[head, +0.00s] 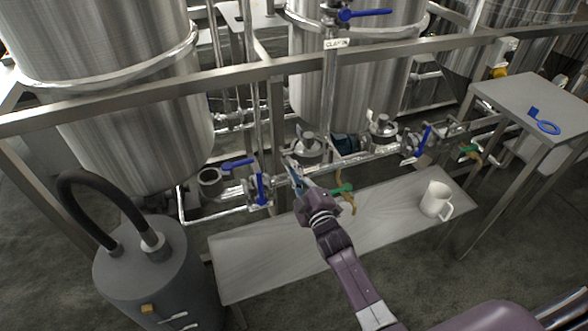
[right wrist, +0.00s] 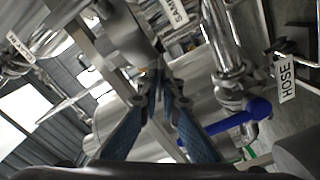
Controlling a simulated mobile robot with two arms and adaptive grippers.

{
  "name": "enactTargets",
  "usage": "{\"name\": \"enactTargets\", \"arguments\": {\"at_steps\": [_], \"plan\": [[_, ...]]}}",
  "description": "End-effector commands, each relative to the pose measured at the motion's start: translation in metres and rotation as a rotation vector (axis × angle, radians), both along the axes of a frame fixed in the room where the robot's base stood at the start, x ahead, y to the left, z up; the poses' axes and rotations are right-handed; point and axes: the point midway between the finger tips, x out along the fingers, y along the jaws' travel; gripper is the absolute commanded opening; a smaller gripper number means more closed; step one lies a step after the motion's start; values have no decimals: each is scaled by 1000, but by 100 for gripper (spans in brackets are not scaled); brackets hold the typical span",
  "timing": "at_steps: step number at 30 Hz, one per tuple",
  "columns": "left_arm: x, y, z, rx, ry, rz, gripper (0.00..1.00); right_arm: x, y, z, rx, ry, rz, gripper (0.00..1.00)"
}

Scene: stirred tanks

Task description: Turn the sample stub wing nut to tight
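My right gripper (head: 297,180) reaches over the bench to the pipe fittings between the two tanks. In the right wrist view its blue-padded fingers (right wrist: 158,82) are nearly together, closed around a small metal part at the clamp of a fitting. A label starting "SAM" (right wrist: 172,12) hangs just above. The small part appears to be the sample stub's wing nut; it is mostly hidden between the fingertips, so its angle cannot be told. The sample stub (head: 288,163) is partly covered by the gripper in the head view. My left gripper is not in view.
Blue valve handles (head: 262,188) stand left of the gripper, with another (head: 424,138) right. A green-handled tap (head: 341,189) is close beside it. A white mug (head: 436,199) stands on the bench (head: 255,262). A grey canister with black hose (head: 150,275) stands left. A "HOSE" label (right wrist: 287,82) hangs right.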

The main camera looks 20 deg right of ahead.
Motion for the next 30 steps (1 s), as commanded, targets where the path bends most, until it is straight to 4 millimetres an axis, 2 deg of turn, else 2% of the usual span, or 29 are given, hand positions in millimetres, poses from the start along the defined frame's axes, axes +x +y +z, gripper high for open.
{"name": "enactTargets", "arguments": {"at_steps": [8,30], "plan": [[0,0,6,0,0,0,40,0,1,0,159,8,0,0],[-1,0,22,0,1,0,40,0,1,-1,808,31,1,0]]}}
